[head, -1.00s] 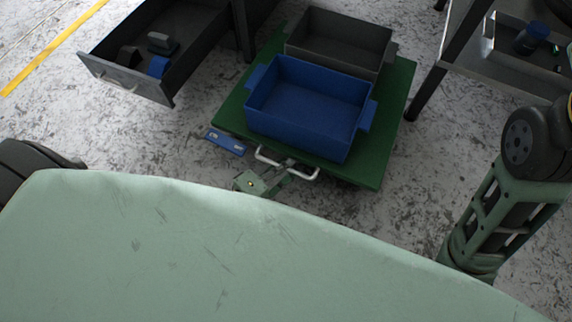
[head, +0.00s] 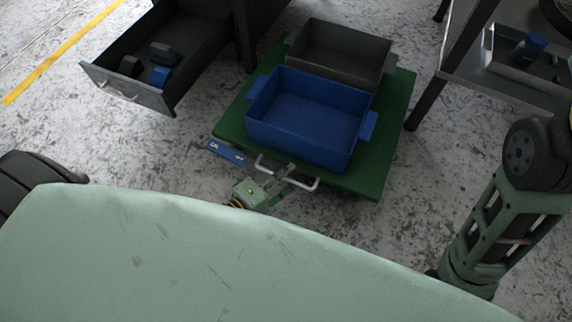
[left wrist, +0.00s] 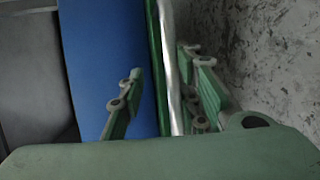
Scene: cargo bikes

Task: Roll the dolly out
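The green dolly (head: 392,130) stands on the floor and carries a blue crate (head: 300,142) and a dark grey crate (head: 345,65). Its pale metal handle (head: 310,185) sticks out at the near edge and also shows as an upright bar in the left wrist view (left wrist: 172,70). My left gripper (head: 290,175) is at the handle. In the left wrist view its two fingers (left wrist: 162,90) stand apart, one on each side of the bar, with a visible gap on the left side. The right gripper is out of view; only my right arm shows.
An open grey drawer (head: 135,90) with small items juts out left of the dolly. A metal table (head: 465,72) with a tray stands at the right, its leg near the dolly. A blue plate (head: 226,152) is by the dolly's near left corner. Floor between drawer and dolly is bare.

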